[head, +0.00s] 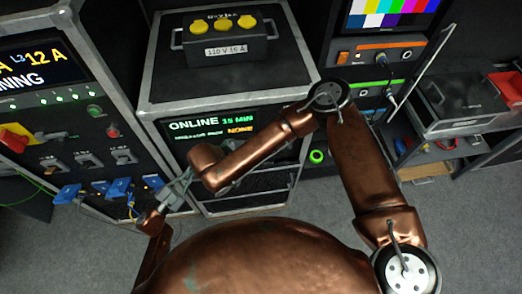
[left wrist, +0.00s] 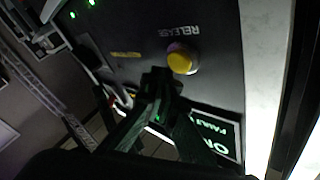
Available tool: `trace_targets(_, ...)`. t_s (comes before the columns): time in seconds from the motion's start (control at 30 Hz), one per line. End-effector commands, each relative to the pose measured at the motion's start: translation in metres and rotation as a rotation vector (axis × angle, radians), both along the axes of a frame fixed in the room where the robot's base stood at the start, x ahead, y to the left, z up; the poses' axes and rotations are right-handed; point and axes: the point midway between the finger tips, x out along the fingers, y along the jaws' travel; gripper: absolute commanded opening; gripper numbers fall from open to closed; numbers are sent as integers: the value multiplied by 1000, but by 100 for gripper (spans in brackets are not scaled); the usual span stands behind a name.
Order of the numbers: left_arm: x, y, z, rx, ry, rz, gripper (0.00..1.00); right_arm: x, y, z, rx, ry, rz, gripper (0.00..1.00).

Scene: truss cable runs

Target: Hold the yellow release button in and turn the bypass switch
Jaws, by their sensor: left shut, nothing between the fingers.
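The yellow release button (left wrist: 180,61) shows in the left wrist view on a dark panel, beside the upside-down word RELEASE. My left gripper (left wrist: 160,84) is shut and empty, with its tips just below and left of the button in that view. I cannot tell whether they touch the panel. A handle-like part (left wrist: 122,97), perhaps the bypass switch, is partly hidden left of the fingers. In the head view my left gripper (head: 183,182) is in front of the cabinet with the ONLINE screen (head: 208,124). My copper right arm crosses that front, hiding the button and its own fingers.
A left rack (head: 60,120) carries a red and yellow switch (head: 17,137) and blue plugs (head: 120,188). A black box with yellow caps (head: 222,52) stands on the cabinet. Grey floor (head: 290,202) lies below the cabinet.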

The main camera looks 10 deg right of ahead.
Motion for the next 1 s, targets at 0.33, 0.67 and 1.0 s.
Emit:
trace_targets(0.33, -27, 0, 2, -1, 1, 1, 0, 0, 0, 14, 0, -4, 1, 33)
trace_targets(0.67, -50, 0, 1, -2, 0, 0, 0, 0, 0, 21, 1, -6, 0, 33)
trace_targets(1.0, -50, 0, 0, -1, 0, 1, 0, 0, 0, 21, 0, -5, 1, 33)
